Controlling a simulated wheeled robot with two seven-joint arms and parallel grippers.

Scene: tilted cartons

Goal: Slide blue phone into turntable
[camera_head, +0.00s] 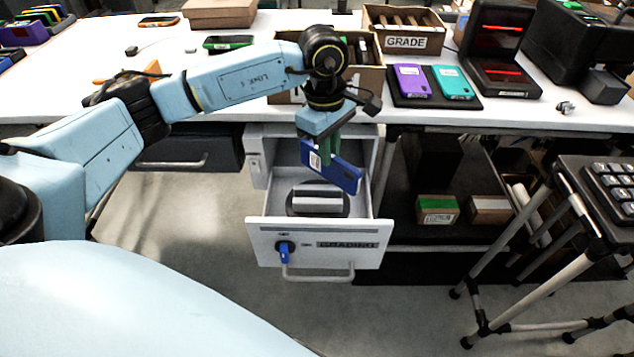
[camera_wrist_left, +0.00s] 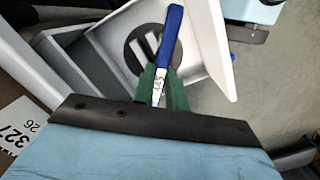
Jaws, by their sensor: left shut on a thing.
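My left gripper (camera_head: 325,150) is shut on the blue phone (camera_head: 346,178) and holds it, tilted, above the open drawer (camera_head: 378,200). A white label shows on the phone near the green fingers. The turntable (camera_head: 318,211) is a dark round disc with pale slotted bars, lying inside the drawer below the phone. In the left wrist view the phone (camera_wrist_left: 170,40) stands edge-on between the green fingers (camera_wrist_left: 160,88), and the turntable (camera_wrist_left: 141,50) shows partly behind it. The phone appears apart from the turntable. My right gripper is not in view.
The drawer front has a GRADING label, a blue key (camera_head: 284,250) and a handle (camera_head: 318,276). The white table (camera_head: 260,62) above carries a box marked GRADE (camera_head: 405,42) and a dark tray (camera_head: 474,101) with purple and teal phones. A keypad stand (camera_head: 590,200) is at right.

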